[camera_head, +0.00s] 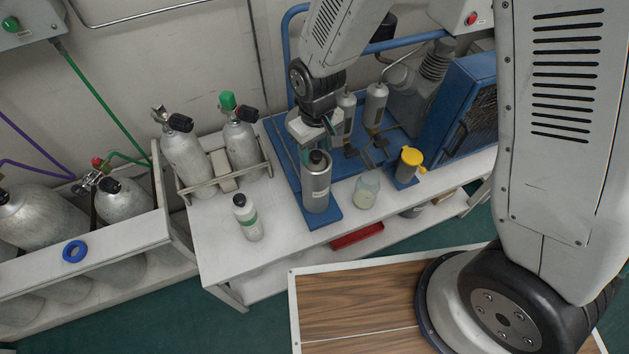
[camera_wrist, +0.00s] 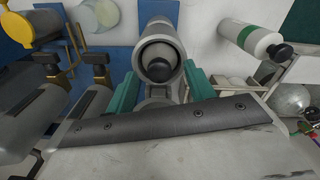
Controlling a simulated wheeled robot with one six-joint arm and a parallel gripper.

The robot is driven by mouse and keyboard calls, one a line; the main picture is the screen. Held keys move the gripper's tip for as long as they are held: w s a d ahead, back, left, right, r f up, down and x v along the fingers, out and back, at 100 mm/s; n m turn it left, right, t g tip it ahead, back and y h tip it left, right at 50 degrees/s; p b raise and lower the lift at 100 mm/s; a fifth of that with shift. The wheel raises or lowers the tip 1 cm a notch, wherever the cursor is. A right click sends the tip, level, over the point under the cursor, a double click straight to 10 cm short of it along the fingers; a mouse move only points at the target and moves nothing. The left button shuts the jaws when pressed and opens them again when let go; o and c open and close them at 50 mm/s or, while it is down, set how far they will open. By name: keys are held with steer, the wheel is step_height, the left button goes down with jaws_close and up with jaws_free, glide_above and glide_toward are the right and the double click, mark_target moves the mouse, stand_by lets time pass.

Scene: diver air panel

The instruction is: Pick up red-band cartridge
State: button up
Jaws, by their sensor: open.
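No red band shows on any cartridge in either view.
A glass jar (camera_head: 366,190) and a yellow-topped cup (camera_head: 409,166) stand close on the right. Two grey cylinders (camera_head: 375,105) with fittings are behind. Racked tanks (camera_head: 186,154) stand at back left. A red tray (camera_head: 357,236) sits below the bench top.

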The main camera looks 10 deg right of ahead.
jaws_close()
stand_by(0.3)
step_height(320, 180, up, 28)
stand_by(0.8)
